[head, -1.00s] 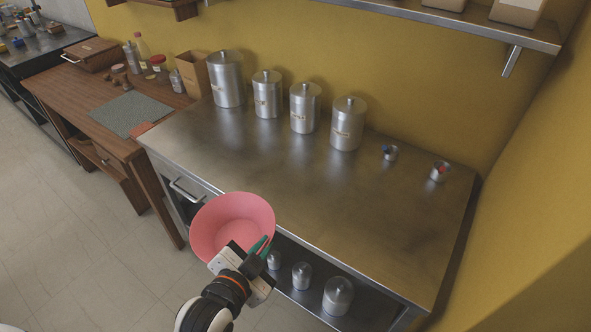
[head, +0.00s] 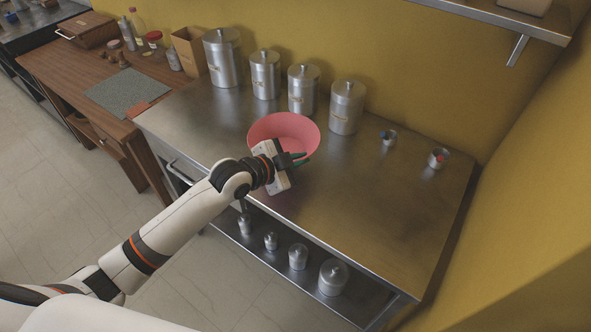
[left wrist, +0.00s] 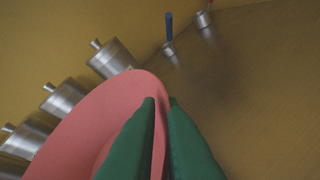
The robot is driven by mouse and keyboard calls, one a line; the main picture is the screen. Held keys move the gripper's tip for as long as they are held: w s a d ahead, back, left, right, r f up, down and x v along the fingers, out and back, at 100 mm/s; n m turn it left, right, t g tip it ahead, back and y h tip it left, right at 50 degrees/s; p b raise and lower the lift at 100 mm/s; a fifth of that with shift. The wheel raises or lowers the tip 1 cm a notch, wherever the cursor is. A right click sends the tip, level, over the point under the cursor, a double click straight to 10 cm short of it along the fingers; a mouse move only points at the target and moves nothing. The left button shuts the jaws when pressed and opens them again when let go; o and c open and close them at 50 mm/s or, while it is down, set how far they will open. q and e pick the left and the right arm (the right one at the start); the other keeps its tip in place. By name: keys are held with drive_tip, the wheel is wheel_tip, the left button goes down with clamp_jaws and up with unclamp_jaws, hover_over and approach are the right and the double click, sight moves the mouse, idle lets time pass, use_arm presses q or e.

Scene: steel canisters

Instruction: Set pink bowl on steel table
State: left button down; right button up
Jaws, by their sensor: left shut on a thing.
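The pink bowl (head: 290,128) is over the steel table (head: 350,220) in the head view, in front of the canisters. My left gripper (head: 298,159) is shut on the bowl's near right rim. In the left wrist view the green fingertips (left wrist: 162,105) pinch the wall of the pink bowl (left wrist: 95,115), which looks tilted there. I cannot tell whether the bowl's base touches the tabletop; the gripper hides part of its near side. My right gripper is not in view.
Several steel canisters (head: 265,75) stand along the back of the table. Two small metal cups (head: 437,158) stand at the right rear. The table's right and front areas are clear. A wooden table (head: 85,75) adjoins on the left, and a shelf (head: 500,22) hangs above.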

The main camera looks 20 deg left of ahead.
use_arm(q)
drive_tip(key=shift+f, duration=2.35)
drive_tip(key=shift+f, duration=0.15)
drive_tip(key=c, duration=1.6)
unclamp_jaws()
drive_tip(key=shift+o, duration=0.2)
drive_tip(key=v, duration=1.2)
drive_tip(key=shift+r, duration=0.25)
drive_tip(key=shift+d, duration=0.1)
